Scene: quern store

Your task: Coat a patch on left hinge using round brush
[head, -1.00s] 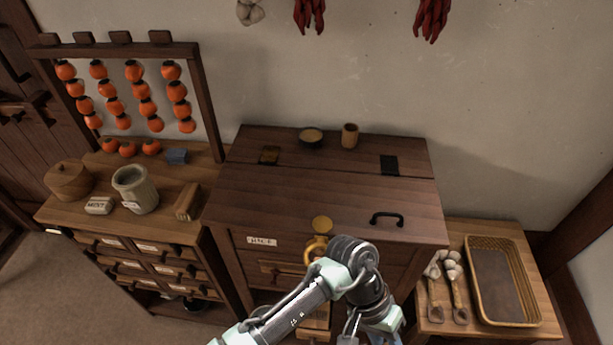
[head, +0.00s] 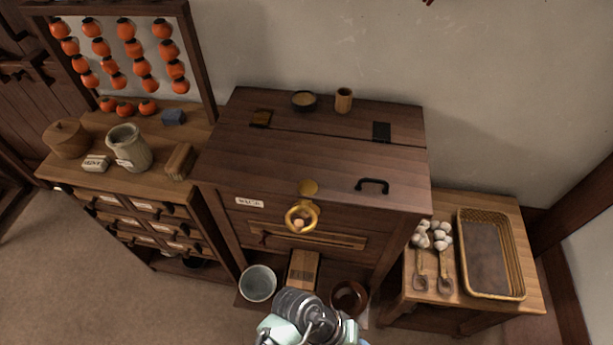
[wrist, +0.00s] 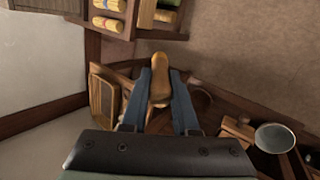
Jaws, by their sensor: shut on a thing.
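The dark wooden chest (head: 310,160) stands in the middle of the head view. Its left hinge (head: 261,118) is a brownish plate at the back of the lid. The right hinge (head: 382,132) is black. In the wrist view, my gripper (wrist: 160,82) is shut on a tan wooden piece with a rounded end (wrist: 160,62), seemingly the round brush's handle. Its bristles cannot be made out. In the head view only my wrist shows at the bottom edge, in front of the chest and well apart from the hinge; the fingers are hidden.
A bowl (head: 303,101) and a wooden cup (head: 344,99) stand behind the hinges. A drawer cabinet (head: 150,185) is at left; a side table with a basket tray (head: 519,262) is at right.

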